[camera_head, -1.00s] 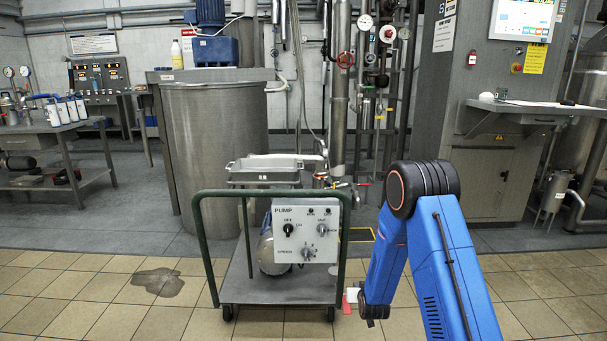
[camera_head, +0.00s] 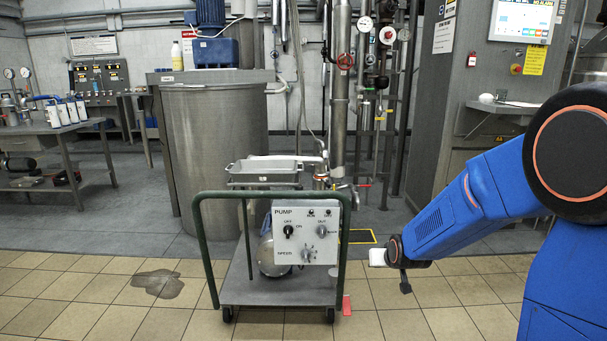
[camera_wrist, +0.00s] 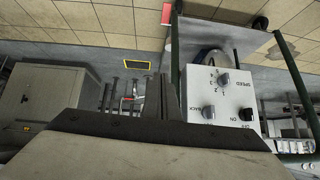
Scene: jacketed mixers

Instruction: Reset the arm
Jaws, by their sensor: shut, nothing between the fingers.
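My gripper (camera_wrist: 160,95) shows in the wrist view as two dark fingers close together, shut and empty. In the head view my blue arm comes in from the right, and its wrist end (camera_head: 398,252) hangs to the right of the pump cart, apart from it. The finger details are too small to tell there.
The green-framed pump cart (camera_head: 199,245) carries a white pump panel (camera_head: 306,234) with knobs; the panel appears upside down in the wrist view (camera_wrist: 222,108). Behind it stand a steel mixer tank (camera_head: 215,150) and pipes (camera_head: 340,110). A grey cabinet (camera_head: 465,60) is at right.

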